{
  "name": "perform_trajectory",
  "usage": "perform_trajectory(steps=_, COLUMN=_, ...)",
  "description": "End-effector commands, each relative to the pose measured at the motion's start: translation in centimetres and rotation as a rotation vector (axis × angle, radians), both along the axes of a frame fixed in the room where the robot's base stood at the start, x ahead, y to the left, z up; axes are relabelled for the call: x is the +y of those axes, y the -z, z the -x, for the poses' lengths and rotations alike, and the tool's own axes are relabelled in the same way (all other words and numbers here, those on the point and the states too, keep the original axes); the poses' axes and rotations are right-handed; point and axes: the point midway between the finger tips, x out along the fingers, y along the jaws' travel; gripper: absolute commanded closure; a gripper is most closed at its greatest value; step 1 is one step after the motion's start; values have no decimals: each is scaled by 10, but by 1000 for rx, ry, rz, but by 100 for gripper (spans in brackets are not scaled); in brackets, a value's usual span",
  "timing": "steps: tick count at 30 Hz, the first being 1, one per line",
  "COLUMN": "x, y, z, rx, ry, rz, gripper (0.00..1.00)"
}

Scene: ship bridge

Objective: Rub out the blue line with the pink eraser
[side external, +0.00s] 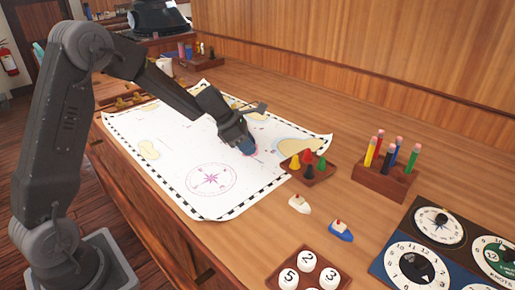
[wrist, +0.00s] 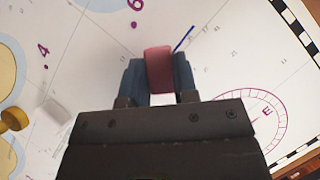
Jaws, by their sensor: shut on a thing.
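The pink eraser (wrist: 159,68) is clamped between the two fingers of my gripper (wrist: 158,85) in the wrist view. In the side view my gripper (side external: 247,148) is low over the chart, and the eraser is mostly hidden by the fingers there. I cannot tell whether the eraser touches the paper. The blue line (wrist: 184,39) is a short slanted stroke on the white chart (wrist: 215,70), just beyond and to the right of the eraser in the wrist view. In the side view the chart (side external: 165,125) lies spread on the wooden desk, and I cannot make out the line.
A wooden tray of coloured pegs (side external: 308,168) stands by the chart's right edge. A white block (wrist: 55,111) shows at left in the wrist view.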

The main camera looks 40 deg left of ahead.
Motion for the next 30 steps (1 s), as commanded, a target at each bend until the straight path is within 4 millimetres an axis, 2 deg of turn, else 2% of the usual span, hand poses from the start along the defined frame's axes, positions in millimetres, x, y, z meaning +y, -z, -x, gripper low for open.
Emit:
perform_trajectory(steps=9, x=46, y=0, z=2, rx=0, ry=-4, rz=0, gripper=92)
perform_trajectory(steps=17, x=77, y=0, z=4, rx=0, ry=-3, rz=-1, gripper=92)
perform_trajectory(steps=30, x=21, y=0, z=1, rx=1, ry=4, rz=-1, gripper=92)
